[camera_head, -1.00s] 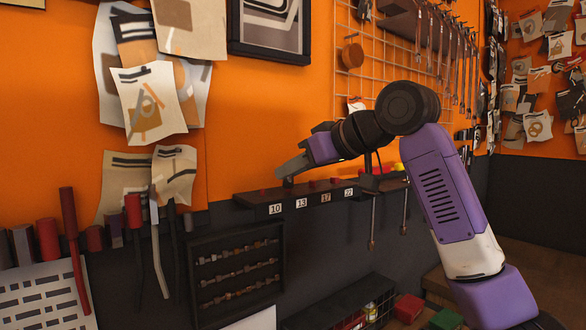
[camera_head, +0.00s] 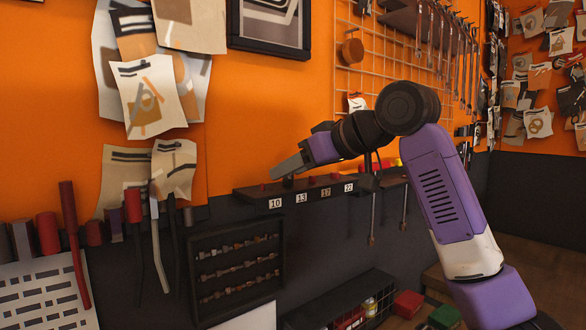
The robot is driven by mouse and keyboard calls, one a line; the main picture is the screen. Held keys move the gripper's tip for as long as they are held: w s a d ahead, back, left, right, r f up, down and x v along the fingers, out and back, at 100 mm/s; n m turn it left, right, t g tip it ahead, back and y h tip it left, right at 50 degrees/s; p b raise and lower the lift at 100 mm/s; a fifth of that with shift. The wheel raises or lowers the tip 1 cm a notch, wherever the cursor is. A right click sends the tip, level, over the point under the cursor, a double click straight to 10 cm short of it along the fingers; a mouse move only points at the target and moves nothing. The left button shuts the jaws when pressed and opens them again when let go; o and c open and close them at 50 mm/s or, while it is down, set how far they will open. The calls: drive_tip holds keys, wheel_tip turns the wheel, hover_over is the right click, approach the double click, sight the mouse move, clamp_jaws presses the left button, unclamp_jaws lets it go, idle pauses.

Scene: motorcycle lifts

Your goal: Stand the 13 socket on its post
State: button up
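A dark shelf (camera_head: 320,199) on the wall carries labels 10, 13, 17 and 22 along its front edge. Small red posts (camera_head: 311,181) stand on top, one near each label. My gripper (camera_head: 278,174) reaches in from the right, low over the left part of the shelf, around the 10 and 13 labels (camera_head: 301,198). A small dark piece (camera_head: 288,182) shows just under the gripper's tip, above the shelf top; I cannot tell if it is the 13 socket or whether it is held. The finger gap is not visible from this side.
Wrenches (camera_head: 445,40) hang on a wire grid above right. Hammers with red handles (camera_head: 68,230) and a dark rack of small bits (camera_head: 237,262) are on the wall at lower left. Long tools hang below the shelf's right end. Red and green boxes (camera_head: 408,304) lie lower right.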

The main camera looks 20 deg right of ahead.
drive_tip(key=b+v, duration=0.2)
drive_tip(key=v, duration=0.5)
drive_tip(key=shift+s+d+r, duration=0.15)
drive_tip(key=shift+s, duration=0.2)
